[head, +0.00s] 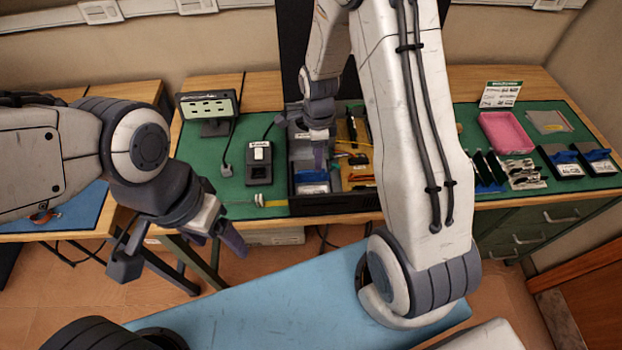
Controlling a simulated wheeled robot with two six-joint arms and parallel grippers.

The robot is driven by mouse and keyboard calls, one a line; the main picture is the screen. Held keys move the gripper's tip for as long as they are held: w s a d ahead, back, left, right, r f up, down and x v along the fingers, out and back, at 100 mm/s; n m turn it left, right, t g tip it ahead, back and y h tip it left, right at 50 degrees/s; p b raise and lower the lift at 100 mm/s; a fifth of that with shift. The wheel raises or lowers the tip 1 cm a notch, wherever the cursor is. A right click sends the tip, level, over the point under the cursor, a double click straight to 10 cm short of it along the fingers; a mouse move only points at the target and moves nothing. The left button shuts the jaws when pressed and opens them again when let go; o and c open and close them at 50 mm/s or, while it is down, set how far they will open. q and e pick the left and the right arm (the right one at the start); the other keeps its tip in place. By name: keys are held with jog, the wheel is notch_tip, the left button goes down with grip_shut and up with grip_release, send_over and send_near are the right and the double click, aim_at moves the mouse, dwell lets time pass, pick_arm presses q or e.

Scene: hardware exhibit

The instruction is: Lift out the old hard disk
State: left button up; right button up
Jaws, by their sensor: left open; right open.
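An open black computer case (340,203) stands on the green mat in the middle of the bench. A drive with a blue and white label (312,188) lies in its front left part; it may be the old hard disk, but I cannot tell for sure. My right gripper (303,140) is open above the left part of the case and hides some of its inside. I cannot tell whether its fingers touch anything. My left gripper (182,256) is open and empty, in front of the bench and away from the case.
A small display (208,106) and a dark dock-like device (259,162) stand left of the case. To the right are a pink tray (506,132), several small parts and dark drives with blue tops (597,160). My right arm hides the bench just right of the case.

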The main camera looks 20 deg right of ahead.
aim_at(313, 170)
jog(key=shift+w+a+f+p, duration=0.1)
jog(key=shift+f+p, duration=0.2)
jog(key=shift+f, duration=0.65)
jog(key=shift+w+a+f+p, duration=0.15)
jog(key=shift+f+p, duration=0.1)
jog(key=shift+f, duration=0.7)
jog(key=shift+w+a+f+p, duration=0.1)
jog(key=shift+f+p, duration=0.2)
jog(key=shift+f, duration=0.65)
jog(key=shift+c, duration=0.3)
grip_shut()
